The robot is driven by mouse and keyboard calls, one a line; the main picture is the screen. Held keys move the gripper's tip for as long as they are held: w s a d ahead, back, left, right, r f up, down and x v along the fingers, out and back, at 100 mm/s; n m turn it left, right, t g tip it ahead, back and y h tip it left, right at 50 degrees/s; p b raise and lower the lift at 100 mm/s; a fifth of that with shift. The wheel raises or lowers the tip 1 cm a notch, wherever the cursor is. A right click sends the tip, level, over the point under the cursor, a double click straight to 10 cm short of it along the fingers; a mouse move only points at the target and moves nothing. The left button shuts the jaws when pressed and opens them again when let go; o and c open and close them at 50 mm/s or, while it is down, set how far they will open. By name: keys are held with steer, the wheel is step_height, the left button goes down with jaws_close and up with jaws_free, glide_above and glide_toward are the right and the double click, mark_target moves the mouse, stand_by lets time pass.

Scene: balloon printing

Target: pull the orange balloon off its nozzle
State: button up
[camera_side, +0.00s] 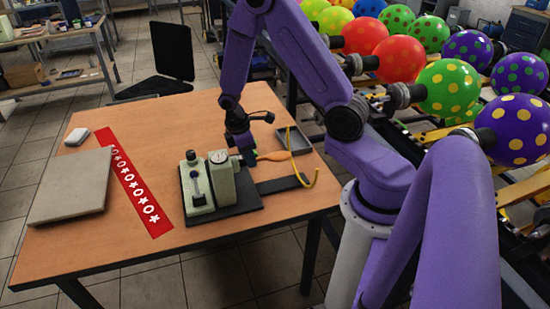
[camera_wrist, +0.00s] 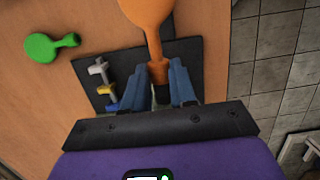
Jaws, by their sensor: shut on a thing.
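The orange balloon (camera_side: 275,156) is flat and uninflated, beside the green device (camera_side: 222,180) on the table. In the wrist view its body (camera_wrist: 147,14) points away from me and its neck runs down between my fingers. My gripper (camera_wrist: 160,88) has its two blue fingers on either side of the neck end, shut on it. In the side view my gripper (camera_side: 246,154) is low at the device's top right. The nozzle itself is hidden by the fingers, so I cannot tell if the neck is still around it.
A green balloon (camera_wrist: 45,47) lies on the table at left in the wrist view. A dark tray (camera_side: 296,141) and a yellow hose (camera_side: 311,180) are right of the device. A red strip (camera_side: 130,185) and a grey slab (camera_side: 70,187) lie at left.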

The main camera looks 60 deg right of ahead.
steer(key=shift+s+d, duration=0.2)
steer(key=shift+d, duration=0.05)
steer(key=shift+s+d, duration=0.25)
steer(key=shift+d, duration=0.05)
step_height(320, 180, up, 17)
steer(key=shift+r, duration=0.1)
stand_by(1.7)
steer(key=shift+a, duration=0.1)
